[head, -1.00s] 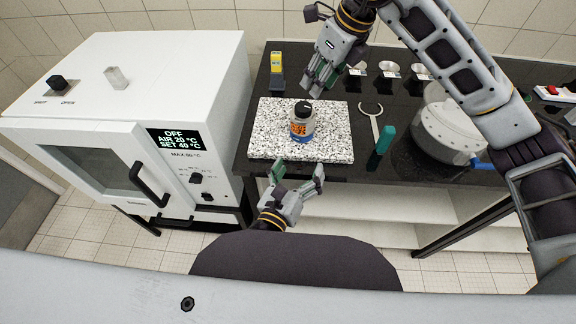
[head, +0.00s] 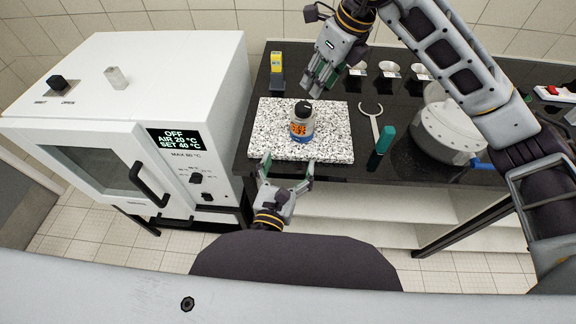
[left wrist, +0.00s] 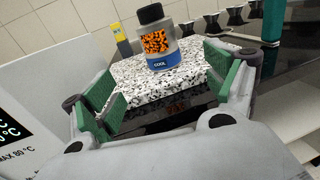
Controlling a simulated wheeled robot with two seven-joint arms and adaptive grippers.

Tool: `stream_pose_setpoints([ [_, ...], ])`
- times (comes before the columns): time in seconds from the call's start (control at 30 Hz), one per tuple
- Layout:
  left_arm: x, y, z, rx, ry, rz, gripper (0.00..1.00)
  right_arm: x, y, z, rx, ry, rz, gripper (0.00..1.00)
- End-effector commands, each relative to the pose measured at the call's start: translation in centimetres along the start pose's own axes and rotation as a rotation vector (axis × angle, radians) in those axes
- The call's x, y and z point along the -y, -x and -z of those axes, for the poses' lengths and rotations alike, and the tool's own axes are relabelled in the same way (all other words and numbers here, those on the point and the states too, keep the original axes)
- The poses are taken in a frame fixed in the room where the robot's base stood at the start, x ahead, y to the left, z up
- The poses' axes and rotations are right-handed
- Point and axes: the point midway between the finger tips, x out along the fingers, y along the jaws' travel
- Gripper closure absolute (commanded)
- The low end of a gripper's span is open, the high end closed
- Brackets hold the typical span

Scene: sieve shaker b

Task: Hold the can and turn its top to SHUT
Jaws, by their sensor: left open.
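The can (head: 302,124) is a small clear container with orange contents, a black top and a blue band at its base. It stands upright on a speckled stone slab (head: 272,142). In the left wrist view the can (left wrist: 159,46) stands beyond and between my open fingers, and its blue band bears white lettering. My left gripper (head: 287,172) is open and empty at the slab's front edge, apart from the can. My right gripper (head: 319,84) hangs above the slab's back edge, behind the can and not touching it; its fingers look close together.
A white oven (head: 120,130) stands at the left. A yellow-topped device (head: 276,70) and several small dishes stand behind the slab. A ring-ended tool (head: 374,122), a teal block (head: 385,139) and a round pot (head: 448,130) are to the right.

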Motion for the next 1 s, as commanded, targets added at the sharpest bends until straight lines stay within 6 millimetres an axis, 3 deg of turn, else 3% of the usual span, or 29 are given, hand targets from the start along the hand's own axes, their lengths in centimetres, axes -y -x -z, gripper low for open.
stream_pose_setpoints([
  [0.27,0.0,-1.9,-0.1,0.002,0.000,-0.002,0.14,0.0,0.0,0.0,0.000,0.000,0.000,0.64],
  [1.0,0.0,-9.6,-0.1,0.002,0.001,0.000,0.14,0.0,0.0,0.0,0.000,0.000,0.000,0.64],
])
